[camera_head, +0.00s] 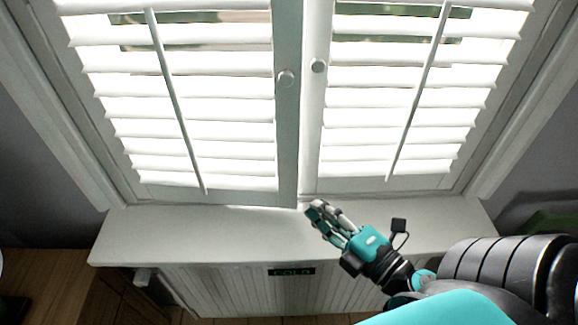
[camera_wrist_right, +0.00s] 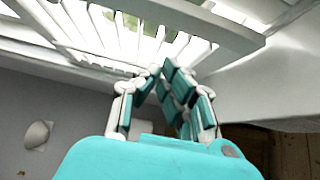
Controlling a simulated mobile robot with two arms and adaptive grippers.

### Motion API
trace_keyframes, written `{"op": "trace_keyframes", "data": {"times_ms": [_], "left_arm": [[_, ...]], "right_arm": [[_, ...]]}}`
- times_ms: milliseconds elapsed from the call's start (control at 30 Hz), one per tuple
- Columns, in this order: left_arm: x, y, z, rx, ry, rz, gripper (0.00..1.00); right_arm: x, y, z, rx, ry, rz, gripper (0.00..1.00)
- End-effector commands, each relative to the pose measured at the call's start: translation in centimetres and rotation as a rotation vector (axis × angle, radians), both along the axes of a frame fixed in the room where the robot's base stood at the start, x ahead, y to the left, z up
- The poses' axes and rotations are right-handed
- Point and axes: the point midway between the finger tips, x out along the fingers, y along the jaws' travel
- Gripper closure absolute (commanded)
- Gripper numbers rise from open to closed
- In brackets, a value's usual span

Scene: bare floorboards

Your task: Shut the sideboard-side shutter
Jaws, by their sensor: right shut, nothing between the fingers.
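Two white louvred shutters fill the window, each with a small round knob near the middle. The left shutter (camera_head: 286,130) stands slightly ajar, its inner edge a little in front of the right shutter (camera_head: 311,130). A wooden piece, perhaps the sideboard (camera_head: 50,285), stands at the lower left, on the left shutter's side. My right gripper (camera_head: 314,209) is shut and empty, its fingertips close to the left shutter's bottom inner corner; I cannot tell if they touch. In the right wrist view the gripper (camera_wrist_right: 165,72) points at white slats and a shutter frame (camera_wrist_right: 190,14). My left gripper is out of view.
A white sill (camera_head: 200,232) runs below the shutters, above a ribbed white panel (camera_head: 235,290) with a small dark display (camera_head: 291,271). Grey walls flank the window frame. A green object (camera_head: 550,222) sits at the right edge. The sill's left part is clear.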

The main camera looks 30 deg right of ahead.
Motion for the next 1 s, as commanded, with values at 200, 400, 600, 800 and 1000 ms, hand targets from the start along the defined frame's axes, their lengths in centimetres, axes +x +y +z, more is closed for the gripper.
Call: {"op": "trace_keyframes", "data": {"times_ms": [200, 400, 600, 800, 1000], "left_arm": [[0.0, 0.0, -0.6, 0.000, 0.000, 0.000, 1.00], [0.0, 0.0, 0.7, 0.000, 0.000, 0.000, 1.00], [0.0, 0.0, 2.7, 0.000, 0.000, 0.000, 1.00], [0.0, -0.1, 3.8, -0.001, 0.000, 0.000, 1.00], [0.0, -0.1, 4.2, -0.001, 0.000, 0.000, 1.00]], "right_arm": [[1.9, 0.4, 0.0, 0.000, -0.004, 0.007, 1.00], [5.5, 0.7, 0.6, 0.002, -0.004, 0.001, 1.00], [9.0, 1.1, 0.6, 0.003, -0.004, -0.002, 1.00], [11.6, -0.3, 0.3, 0.002, 0.000, -0.005, 1.00], [12.7, -1.1, 0.1, 0.004, 0.001, -0.003, 1.00]]}}
